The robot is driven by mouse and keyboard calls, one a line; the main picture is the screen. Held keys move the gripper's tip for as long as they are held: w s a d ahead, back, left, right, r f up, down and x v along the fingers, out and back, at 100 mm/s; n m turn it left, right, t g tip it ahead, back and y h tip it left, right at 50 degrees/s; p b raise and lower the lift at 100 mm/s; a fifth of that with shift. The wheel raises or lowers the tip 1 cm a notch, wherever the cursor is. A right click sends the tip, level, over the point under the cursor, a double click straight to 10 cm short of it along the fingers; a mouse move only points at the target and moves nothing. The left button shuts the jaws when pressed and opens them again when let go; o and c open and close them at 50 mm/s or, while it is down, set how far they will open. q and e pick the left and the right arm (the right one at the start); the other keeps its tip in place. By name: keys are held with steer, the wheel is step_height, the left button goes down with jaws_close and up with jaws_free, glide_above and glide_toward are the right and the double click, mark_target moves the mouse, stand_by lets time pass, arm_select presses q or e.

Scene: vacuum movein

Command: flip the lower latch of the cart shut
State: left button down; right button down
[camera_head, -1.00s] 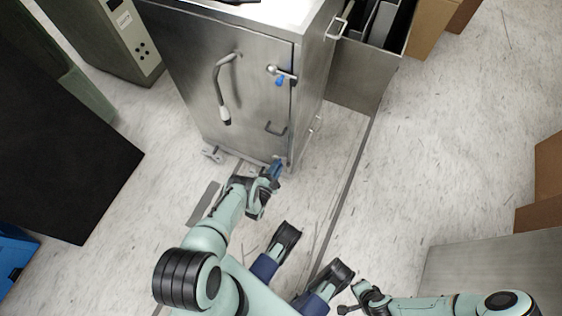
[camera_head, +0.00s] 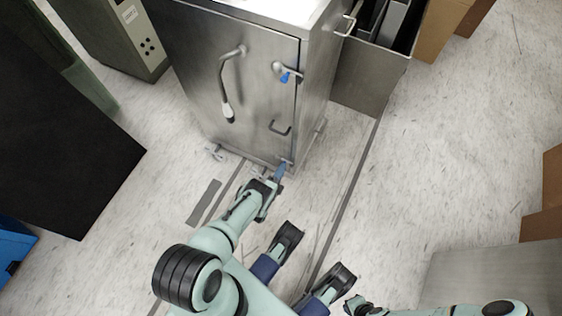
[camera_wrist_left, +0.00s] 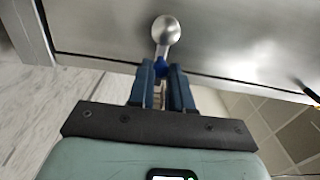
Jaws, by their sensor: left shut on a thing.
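The cart (camera_head: 265,75) is a steel cabinet with a closed-looking front door. Its lower latch sits at the bottom right corner of the door, mostly hidden by my left gripper (camera_head: 279,172) in the head view. In the left wrist view the lower latch (camera_wrist_left: 166,30) shows a round silver knob and a short stem leading down to a blue part. My left gripper's blue fingers (camera_wrist_left: 162,78) are shut around that blue part. The upper latch (camera_head: 286,75) has a blue handle. My right gripper (camera_head: 357,304) is low in the head view, partly cut off by the frame edge.
A black panel (camera_head: 60,150) stands at left.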

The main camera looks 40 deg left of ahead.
arm_select(q)
steer(key=shift+s+a, duration=0.1)
arm_select(e)
steer(key=shift+s, duration=0.1)
stand_by(0.3)
arm_select(q)
steer(key=c, duration=1)
jaws_free()
steer(key=shift+c, duration=0.2)
steer(key=p+v, duration=0.3)
steer(key=v, duration=1)
steer(key=shift+s, duration=0.15)
arm_select(e)
steer(key=w+r+t, duration=0.2)
steer(key=w+r, duration=0.3)
steer(key=w, duration=0.2)
steer(key=shift+a+t, duration=0.3)
steer(key=shift+a, duration=0.15)
